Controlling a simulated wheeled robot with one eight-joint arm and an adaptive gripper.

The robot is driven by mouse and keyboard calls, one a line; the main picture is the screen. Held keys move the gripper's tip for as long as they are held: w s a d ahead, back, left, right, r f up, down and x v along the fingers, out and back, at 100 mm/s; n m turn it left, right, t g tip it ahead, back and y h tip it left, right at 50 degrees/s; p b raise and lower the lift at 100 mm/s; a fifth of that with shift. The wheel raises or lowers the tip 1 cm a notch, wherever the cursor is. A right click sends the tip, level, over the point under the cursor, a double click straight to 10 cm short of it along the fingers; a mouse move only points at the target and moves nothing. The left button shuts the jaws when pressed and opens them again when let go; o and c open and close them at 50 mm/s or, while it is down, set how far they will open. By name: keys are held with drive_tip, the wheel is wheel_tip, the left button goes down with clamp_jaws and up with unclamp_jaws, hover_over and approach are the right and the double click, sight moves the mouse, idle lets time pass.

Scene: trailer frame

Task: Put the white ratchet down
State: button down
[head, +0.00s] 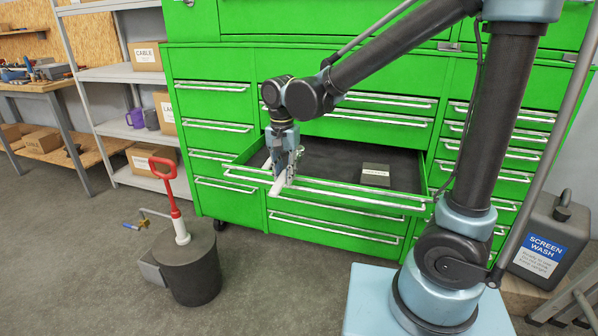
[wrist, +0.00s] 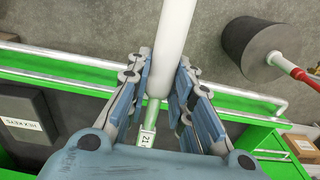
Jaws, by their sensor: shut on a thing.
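The white ratchet (wrist: 174,45) shows in the wrist view as a long pale shaft running from the top edge down between my fingers. My gripper (wrist: 161,88) is shut on it. In the head view my gripper (head: 285,174) points down at the left front of the open green drawer (head: 330,194), and a white end of the ratchet (head: 277,186) shows by the fingertips, near the front rail. A pale green piece marked 21 (wrist: 148,137) shows beyond the fingers; I cannot tell whether it belongs to the ratchet. The fingers hide part of the ratchet.
A dark labelled box (head: 375,174) lies in the drawer's right part; the dark drawer floor (head: 325,160) between it and my gripper looks clear. A dark cylinder with a red handle (head: 188,262) stands on the floor at left. A screen wash can (head: 551,240) stands at right.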

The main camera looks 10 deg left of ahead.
drive_tip(key=shift+s+a, duration=0.1)
drive_tip(key=shift+s, duration=0.05)
hover_over(304, 172)
wheel_tip(304, 172, down, 2)
drive_tip(key=shift+f, duration=2.55)
drive_tip(key=c, duration=1.4)
unclamp_jaws()
